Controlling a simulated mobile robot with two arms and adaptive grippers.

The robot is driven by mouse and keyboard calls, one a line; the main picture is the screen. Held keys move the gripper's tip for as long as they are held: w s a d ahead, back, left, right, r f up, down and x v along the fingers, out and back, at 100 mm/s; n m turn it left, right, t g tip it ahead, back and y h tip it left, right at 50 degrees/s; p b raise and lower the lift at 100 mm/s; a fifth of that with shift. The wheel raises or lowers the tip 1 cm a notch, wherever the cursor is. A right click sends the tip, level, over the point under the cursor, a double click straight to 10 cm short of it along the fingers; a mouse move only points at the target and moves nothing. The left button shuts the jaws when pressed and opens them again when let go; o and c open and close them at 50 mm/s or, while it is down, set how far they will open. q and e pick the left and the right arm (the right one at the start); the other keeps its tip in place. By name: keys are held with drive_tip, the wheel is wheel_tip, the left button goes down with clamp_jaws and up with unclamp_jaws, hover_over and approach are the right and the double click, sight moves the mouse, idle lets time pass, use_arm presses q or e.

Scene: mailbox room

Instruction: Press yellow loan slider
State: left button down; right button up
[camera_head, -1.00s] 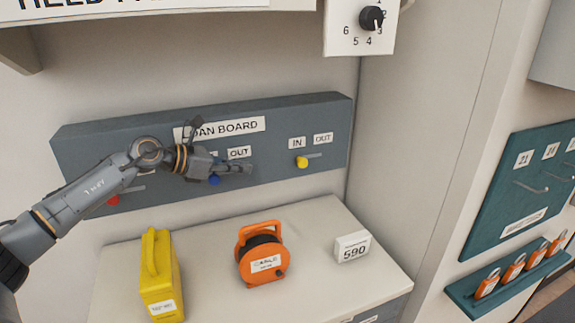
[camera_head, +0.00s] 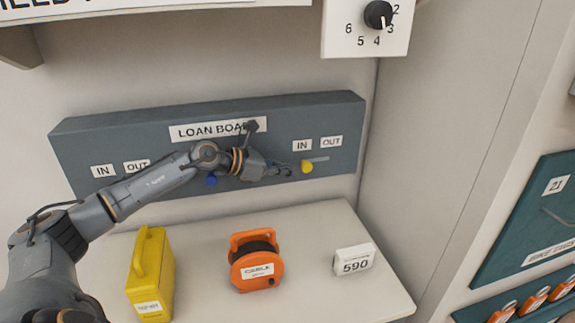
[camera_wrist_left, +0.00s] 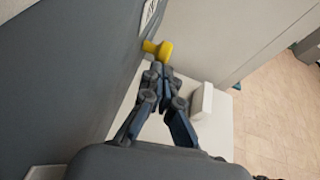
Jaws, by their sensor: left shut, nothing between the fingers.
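The yellow slider knob (camera_head: 306,166) sits under the IN label on the right part of the grey loan board (camera_head: 100,140). Its slot runs right toward the OUT label. My left gripper (camera_head: 287,171) is shut and empty, with its tips just left of the yellow knob. In the left wrist view the yellow knob (camera_wrist_left: 164,49) is just beyond the closed fingertips (camera_wrist_left: 160,68). I cannot tell whether they touch. The red knob is not visible now. My right gripper is not in view.
On the counter (camera_head: 210,275) below stand a yellow case (camera_head: 150,278), an orange cable reel (camera_head: 257,266) and a white 590 block (camera_head: 354,260). A dial panel (camera_head: 345,38) hangs above right. A teal board (camera_head: 530,215) with orange padlocks is far right.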

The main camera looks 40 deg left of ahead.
use_arm(q)
drive_tip(key=w+d+p, duration=0.2)
drive_tip(key=w+d, duration=0.3)
drive_tip(key=shift+w, duration=0.35)
idle(0.3)
drive_tip(key=shift+r, duration=0.1)
